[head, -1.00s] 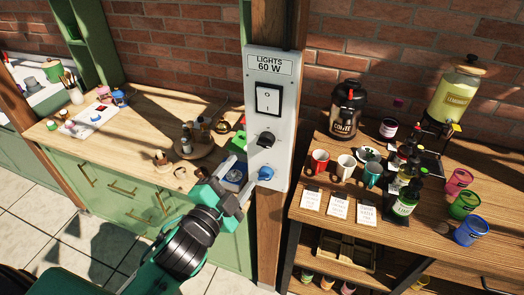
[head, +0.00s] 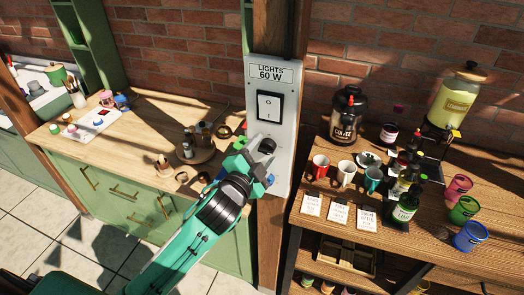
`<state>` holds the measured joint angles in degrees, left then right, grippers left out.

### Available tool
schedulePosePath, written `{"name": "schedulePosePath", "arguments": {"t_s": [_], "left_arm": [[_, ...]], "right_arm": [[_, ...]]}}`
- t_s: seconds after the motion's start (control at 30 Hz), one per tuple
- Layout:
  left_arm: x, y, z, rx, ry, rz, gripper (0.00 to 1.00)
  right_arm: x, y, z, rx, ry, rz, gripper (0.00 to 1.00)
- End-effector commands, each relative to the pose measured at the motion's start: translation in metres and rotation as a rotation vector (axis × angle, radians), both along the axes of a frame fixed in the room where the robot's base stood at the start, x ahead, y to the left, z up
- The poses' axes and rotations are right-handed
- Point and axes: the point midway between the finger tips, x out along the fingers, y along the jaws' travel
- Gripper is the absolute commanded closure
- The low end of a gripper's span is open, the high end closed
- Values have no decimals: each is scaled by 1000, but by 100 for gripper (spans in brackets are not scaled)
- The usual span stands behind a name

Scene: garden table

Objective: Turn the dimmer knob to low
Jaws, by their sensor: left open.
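The white wall panel (head: 286,168) is labelled "LIGHTS 60 W" and is fixed to a wooden post. A blue knob (head: 271,180) lower down is mostly hidden behind my gripper. My left gripper (head: 260,156) is open in front of the panel, its fingers close to the black knob. I cannot tell whether they touch it. The knob's setting is too small to read. My right gripper is not in view.
On the left, a wooden counter (head: 135,115) holds a round board (head: 190,152) with bottles. On the right, a wooden table (head: 420,248) holds mugs, bottles, a coffee urn (head: 347,115) and a lemonade dispenser (head: 455,100). The space before the panel is clear except for my arm.

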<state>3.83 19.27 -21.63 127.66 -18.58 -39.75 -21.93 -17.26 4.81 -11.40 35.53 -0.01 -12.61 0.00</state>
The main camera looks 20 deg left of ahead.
Motion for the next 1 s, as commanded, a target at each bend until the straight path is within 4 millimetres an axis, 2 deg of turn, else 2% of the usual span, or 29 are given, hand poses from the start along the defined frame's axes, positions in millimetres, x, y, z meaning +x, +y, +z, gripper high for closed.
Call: {"name": "schedulePosePath", "arguments": {"t_s": [0.17, 0.4, 0.73, 0.97, 1.0], "left_arm": [[0, 0, 0, 0, 0, 0, 42], [0, 0, 0, 0, 0, 0, 86], [0, 0, -2, -102, 5, 1, 86], [0, 0, -1, -103, 5, 1, 86], [0, 0, -1, -103, 5, 1, 58]], "right_arm": [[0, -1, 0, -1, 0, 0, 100], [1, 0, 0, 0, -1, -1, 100], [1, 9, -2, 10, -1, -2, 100], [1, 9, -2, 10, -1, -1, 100], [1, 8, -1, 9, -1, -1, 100]]}}
